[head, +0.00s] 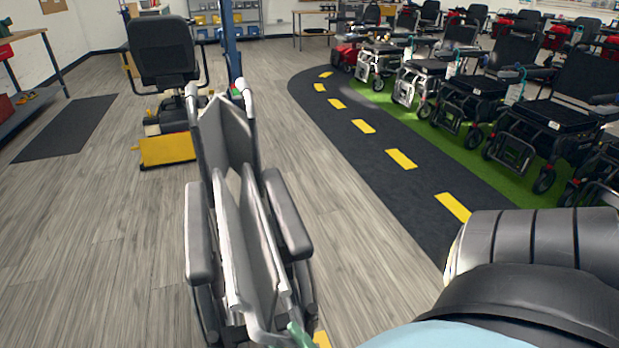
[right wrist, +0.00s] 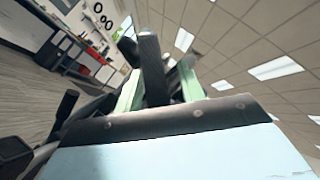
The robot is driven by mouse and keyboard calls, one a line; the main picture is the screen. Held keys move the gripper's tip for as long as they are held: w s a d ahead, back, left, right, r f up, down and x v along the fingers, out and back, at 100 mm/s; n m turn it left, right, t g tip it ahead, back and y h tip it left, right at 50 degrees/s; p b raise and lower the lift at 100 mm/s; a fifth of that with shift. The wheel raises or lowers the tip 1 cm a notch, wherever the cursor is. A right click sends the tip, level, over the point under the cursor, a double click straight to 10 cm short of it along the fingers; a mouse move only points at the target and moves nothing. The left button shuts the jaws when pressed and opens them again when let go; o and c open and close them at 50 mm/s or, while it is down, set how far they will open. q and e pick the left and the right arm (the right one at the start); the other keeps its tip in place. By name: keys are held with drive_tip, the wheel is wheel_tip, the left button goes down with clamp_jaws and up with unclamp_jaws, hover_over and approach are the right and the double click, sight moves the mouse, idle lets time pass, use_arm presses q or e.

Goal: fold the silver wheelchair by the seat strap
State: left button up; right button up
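The silver wheelchair (head: 240,240) stands in the lower middle of the head view, its back and two push handles away from me. It is narrow, with the grey seat raised in two steep panels between close-set armrests. My right gripper (head: 300,336) shows as a green fingertip at the front end of the seat, mostly cut off by the bottom edge. In the right wrist view its two green fingers (right wrist: 157,88) are apart, with a dark bar showing between them. I cannot make out the seat strap. My left gripper is not in view.
A black scooter (head: 163,70) with a yellow footplate stands beyond the wheelchair, slightly left. Rows of powered chairs (head: 490,92) stand on green flooring at right, past a dark lane (head: 385,150) with yellow dashes. The wooden floor at left is clear around a dark mat (head: 68,128).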

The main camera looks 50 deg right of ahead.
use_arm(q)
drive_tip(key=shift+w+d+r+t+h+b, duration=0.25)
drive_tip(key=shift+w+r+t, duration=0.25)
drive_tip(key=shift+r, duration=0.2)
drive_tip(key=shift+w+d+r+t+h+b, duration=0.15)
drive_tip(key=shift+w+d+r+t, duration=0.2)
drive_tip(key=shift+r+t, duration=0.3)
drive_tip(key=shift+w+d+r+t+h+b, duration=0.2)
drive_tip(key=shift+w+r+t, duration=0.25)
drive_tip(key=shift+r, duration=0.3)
use_arm(e)
drive_tip(key=v, duration=1.2)
drive_tip(key=shift+s+f, duration=0.15)
drive_tip(key=shift+s, duration=0.15)
